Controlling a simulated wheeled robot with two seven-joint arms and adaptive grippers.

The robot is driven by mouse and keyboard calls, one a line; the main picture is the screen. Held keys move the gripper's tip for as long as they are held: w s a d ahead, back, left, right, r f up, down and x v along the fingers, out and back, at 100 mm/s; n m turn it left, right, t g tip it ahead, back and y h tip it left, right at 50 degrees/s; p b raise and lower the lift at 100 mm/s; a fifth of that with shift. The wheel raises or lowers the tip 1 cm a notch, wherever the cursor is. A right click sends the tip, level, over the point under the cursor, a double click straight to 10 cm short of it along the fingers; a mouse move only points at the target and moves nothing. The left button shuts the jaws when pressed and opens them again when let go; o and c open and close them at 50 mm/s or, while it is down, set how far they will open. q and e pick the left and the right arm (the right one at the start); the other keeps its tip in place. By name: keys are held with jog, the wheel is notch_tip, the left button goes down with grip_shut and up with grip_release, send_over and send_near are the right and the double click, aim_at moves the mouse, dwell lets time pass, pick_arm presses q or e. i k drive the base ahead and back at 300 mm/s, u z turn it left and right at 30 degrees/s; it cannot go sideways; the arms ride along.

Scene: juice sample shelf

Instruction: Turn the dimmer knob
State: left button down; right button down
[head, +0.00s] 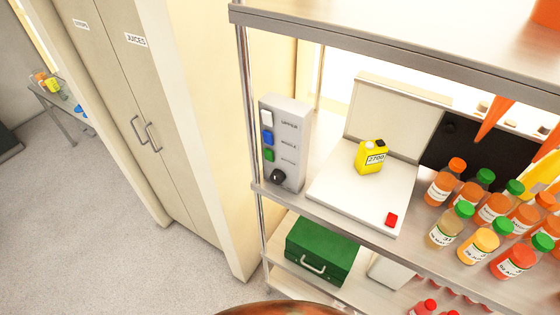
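The dimmer knob (278,177) is a round black knob at the bottom of a grey control panel (291,122). The panel stands at the left end of the middle shelf, beside the metal post. Above the knob are a white switch (267,117), a blue one (267,137) and a green one (268,154), with labels beside them; the top two read UPPER and MIDDLE. Neither of my grippers is in the head view, and nothing covers the knob.
Right of the panel, a white stand (338,198) with a red button (391,220) holds a yellow jug (370,157). Several juice bottles (440,188) crowd the shelf farther right. A green box (321,251) sits on the shelf below. Floor (120,245) left of the rack is clear.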

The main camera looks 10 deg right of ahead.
aim_at(278, 177)
jog(key=z, duration=2.1)
jog(key=k, duration=1.55)
jog(key=u, duration=1.95)
jog(key=i, duration=0.5)
